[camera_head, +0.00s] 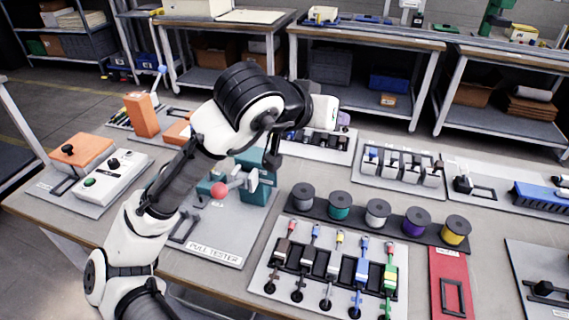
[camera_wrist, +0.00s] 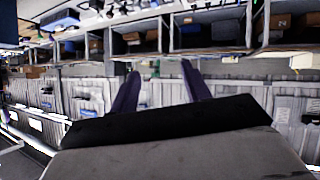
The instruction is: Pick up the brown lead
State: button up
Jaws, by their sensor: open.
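A rack (camera_head: 262,272) on the near workbench holds a row of several leads with coloured ends. The leftmost lead (camera_head: 291,229) has a reddish-brown end and looks like the brown lead. Blue, yellow, blue and green ended leads stand to its right. My gripper (camera_wrist: 160,76) shows in the wrist view with two dark fingers apart and nothing between them. In the head view my arm reaches over the bench, its hand above and behind the rack. The fingertips cannot be made out there. The wrist view does not show the brown lead.
Several spools (camera_head: 377,212) stand in a row just behind the rack. A pull tester (camera_head: 215,250) with a red ball knob is to the left. A red plate (camera_head: 449,285) lies to the right. Further fixtures crowd the back of the bench.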

jog(key=s+a+f+n+g+y, duration=0.1)
jog(key=s+a+f+g+y, duration=0.15)
jog(key=f, duration=0.25)
jog(key=s+a+f+g+y, duration=0.1)
jog(key=s+f+g+y, duration=0.15)
jog(key=f, duration=0.35)
jog(key=g+y, duration=0.3)
jog(key=g, duration=0.1)
send_over(282, 250)
notch_tip(282, 250, down, 4)
jog(key=shift+n, duration=0.3)
notch_tip(282, 250, down, 7)
jog(key=shift+s+f+p, duration=0.1)
jog(key=shift+s+p, duration=0.05)
jog(key=shift+p, duration=0.45)
jog(key=shift+f+p, duration=0.6)
jog(key=shift+f, duration=2.55)
jog(key=c, duration=1)
jog(key=shift+r, duration=0.15)
notch_tip(282, 250, up, 18)
jog(key=shift+r+b, duration=0.25)
jog(key=shift+b, duration=1)
